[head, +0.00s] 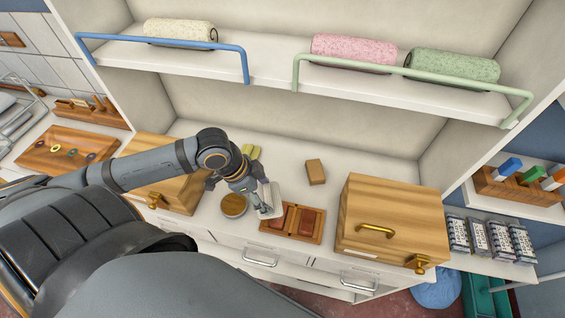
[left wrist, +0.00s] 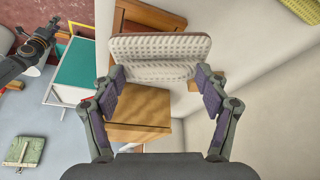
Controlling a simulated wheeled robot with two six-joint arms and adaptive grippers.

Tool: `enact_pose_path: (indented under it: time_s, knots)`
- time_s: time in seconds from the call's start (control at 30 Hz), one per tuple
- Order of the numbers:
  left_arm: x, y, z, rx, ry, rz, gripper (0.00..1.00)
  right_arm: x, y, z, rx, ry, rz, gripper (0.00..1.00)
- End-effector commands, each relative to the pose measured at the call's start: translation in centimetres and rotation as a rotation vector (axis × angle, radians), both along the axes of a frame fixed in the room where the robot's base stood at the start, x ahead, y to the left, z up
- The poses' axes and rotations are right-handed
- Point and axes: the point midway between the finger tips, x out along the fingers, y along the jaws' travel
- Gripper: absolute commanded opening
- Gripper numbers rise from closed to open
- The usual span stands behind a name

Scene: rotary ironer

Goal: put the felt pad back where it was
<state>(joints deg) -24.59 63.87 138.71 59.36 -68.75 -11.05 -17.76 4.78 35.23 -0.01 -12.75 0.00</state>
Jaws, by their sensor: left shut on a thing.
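My left gripper (head: 263,203) is shut on a pale, dotted pad, which I take to be the felt pad (head: 271,197). It is held raised, tilted on edge, above the counter near the left end of a small wooden tray (head: 291,235). In the left wrist view the felt pad (left wrist: 160,46) spans the space between the fingertips of my left gripper (left wrist: 160,80). The tray shows two compartments with reddish-brown pieces in them. A dark arm, seemingly my right one, shows at the wrist view's left edge; its jaw state is unclear.
A round wooden-topped tin (head: 233,205) stands left of the tray. A wooden box with a brass handle (head: 391,219) stands right, another wooden box (head: 172,178) left. A small brown block (head: 315,172) and yellow pieces (head: 251,152) lie behind. The shelf above holds rolls (head: 353,51).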

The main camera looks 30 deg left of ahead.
Motion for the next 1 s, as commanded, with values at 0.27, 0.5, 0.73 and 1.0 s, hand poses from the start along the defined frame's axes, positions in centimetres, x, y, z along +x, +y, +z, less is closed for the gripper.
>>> enact_pose_path:
  time_s: [0.27, 0.5, 0.73, 1.0]
  knots:
    - [6.6, 1.2, 0.0, -0.015, -0.006, 0.003, 0.49, 1.4, 0.8, -2.3, 0.01, -0.021, -0.003, 0.4]
    - [13.0, 3.2, 0.4, -0.007, -0.002, 0.001, 0.49, 1.4, 0.7, -0.7, 0.009, -0.023, -0.001, 0.4]
    - [16.9, 4.3, -0.3, -0.004, 0.005, -0.002, 0.49, 1.2, 0.3, 0.4, 0.004, -0.019, 0.0, 0.4]
    - [16.8, 4.3, -3.1, -0.001, -0.001, -0.002, 0.49, 1.1, 0.1, 0.8, 0.002, -0.017, 0.0, 0.4]
